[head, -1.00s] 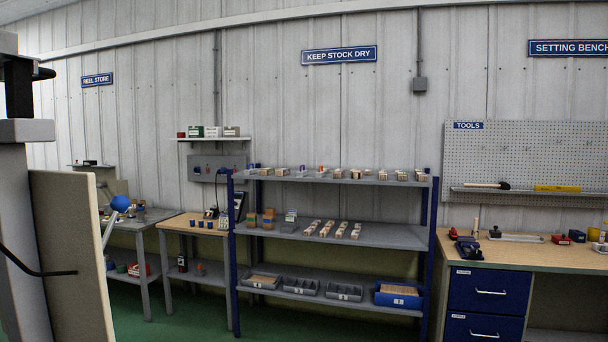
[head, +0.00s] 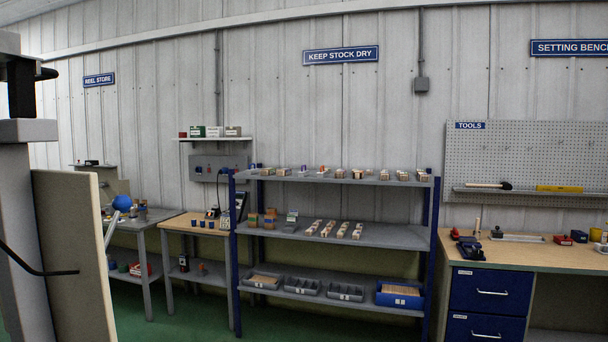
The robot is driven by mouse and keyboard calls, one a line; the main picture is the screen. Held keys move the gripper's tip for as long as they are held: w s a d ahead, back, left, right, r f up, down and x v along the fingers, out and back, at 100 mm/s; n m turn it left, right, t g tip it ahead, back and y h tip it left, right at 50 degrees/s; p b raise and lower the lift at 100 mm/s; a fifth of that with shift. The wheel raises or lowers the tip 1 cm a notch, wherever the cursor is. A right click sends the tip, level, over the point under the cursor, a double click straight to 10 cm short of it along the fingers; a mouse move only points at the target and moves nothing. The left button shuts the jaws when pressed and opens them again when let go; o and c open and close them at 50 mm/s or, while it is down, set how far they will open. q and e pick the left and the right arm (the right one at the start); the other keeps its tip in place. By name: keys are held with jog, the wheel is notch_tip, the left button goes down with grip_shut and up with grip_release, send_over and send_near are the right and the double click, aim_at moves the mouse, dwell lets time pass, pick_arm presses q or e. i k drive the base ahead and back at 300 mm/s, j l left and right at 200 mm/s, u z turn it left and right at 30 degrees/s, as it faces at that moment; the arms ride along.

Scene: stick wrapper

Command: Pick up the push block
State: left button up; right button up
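I cannot pick out the push block for certain. Small items are too small to tell apart at this distance. Small wooden-looking blocks sit in a row on the top of the blue-and-grey shelf rack (head: 330,232). Neither of my grippers is in the head view.
A setting bench (head: 560,253) with blue drawers (head: 491,292) stands at the right under a pegboard (head: 540,150). A small wooden-topped table (head: 190,224) stands left of the rack. A grey post and pale panel (head: 75,255) fill the left foreground. Green floor shows below.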

aim_at(303, 173)
jog(key=i+l+z, duration=0.1)
jog(key=i+z, duration=0.25)
jog(key=i, duration=2.4)
jog(key=l+z, duration=0.05)
jog(key=l, duration=0.05)
